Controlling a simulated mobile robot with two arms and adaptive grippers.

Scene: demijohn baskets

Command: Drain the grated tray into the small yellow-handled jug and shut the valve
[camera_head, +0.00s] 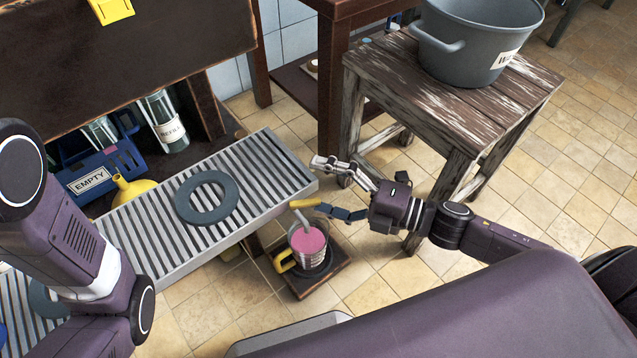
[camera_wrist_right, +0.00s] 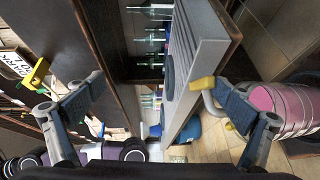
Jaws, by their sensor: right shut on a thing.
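The grated tray (camera_head: 262,150) slopes across the left half of the head view with a grey ring (camera_head: 207,196) on its slats. The small yellow-handled jug (camera_head: 309,250) stands below its right end, with pink liquid showing inside; it also shows in the right wrist view (camera_wrist_right: 283,110). A yellow valve lever (camera_head: 304,203) sits over a pale spout above the jug. My right gripper (camera_head: 328,187) is at the lever, its fingers spread wide, the lower fingertip against the yellow part. I cannot tell whether liquid is flowing. My left gripper is out of view.
The jug stands on a low wooden stand (camera_head: 333,275). A worn wooden stool (camera_head: 395,66) with a grey pot (camera_head: 480,45) is behind my right arm. A blue crate (camera_head: 105,170) marked EMPTY and a yellow funnel (camera_head: 133,189) lie behind the tray. Floor tiles are clear at right.

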